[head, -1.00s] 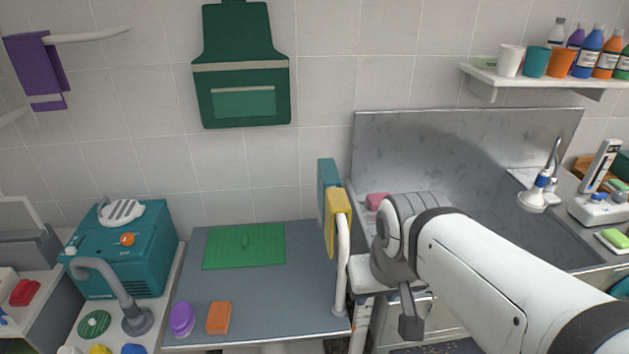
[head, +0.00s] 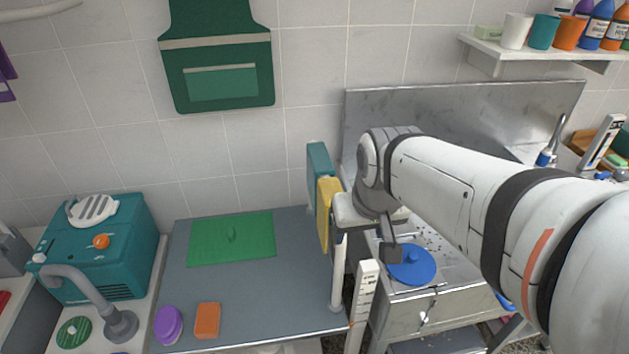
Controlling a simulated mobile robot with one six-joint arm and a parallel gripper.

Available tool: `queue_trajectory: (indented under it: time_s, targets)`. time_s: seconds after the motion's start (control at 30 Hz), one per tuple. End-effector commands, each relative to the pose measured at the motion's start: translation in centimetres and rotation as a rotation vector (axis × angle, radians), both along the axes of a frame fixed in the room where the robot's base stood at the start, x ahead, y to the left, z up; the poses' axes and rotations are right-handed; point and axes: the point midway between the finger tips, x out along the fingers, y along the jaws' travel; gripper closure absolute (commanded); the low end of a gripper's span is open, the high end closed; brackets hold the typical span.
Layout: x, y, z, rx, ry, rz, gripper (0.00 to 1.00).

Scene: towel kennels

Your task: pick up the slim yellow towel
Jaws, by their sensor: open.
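The slim yellow towel (head: 324,214) hangs folded over a white rail (head: 339,275) at the right edge of the grey table. A teal towel (head: 318,172) hangs just behind it on the same rail. My gripper (head: 345,214) is open and close to the right side of the yellow towel, overlapping the rail's top in the picture. I cannot tell whether it touches the towel. Its fingertips are hard to make out, and the wrist hides part of the space behind.
The grey table (head: 265,295) holds a green mat (head: 230,240), a purple lidded pot (head: 168,325) and an orange block (head: 207,320). A steel tub (head: 450,302) with a blue disc (head: 412,264) stands below my arm. A white marked post (head: 362,300) stands beside the rail.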

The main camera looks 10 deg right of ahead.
Motion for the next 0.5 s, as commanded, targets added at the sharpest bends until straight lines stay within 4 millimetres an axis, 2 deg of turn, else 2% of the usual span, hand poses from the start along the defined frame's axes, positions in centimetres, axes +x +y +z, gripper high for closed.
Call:
queue_trajectory:
  time_s: [0.03, 0.1, 0.2, 0.3, 0.4, 0.5]
  targets:
    - [2.2, 0.0, -0.3, 0.001, -0.003, -0.002, 0.36]
    - [5.3, 0.0, -0.4, 0.001, -0.017, -0.003, 0.30]
    - [9.6, 0.1, -1.0, 0.001, -0.036, -0.003, 0.24]
    - [13.3, 0.3, -1.6, 0.002, -0.056, -0.004, 0.24]
    - [15.9, 0.4, -2.3, 0.002, -0.070, -0.004, 0.24]
    - [17.5, 0.5, -2.8, 0.003, -0.078, -0.004, 0.24]
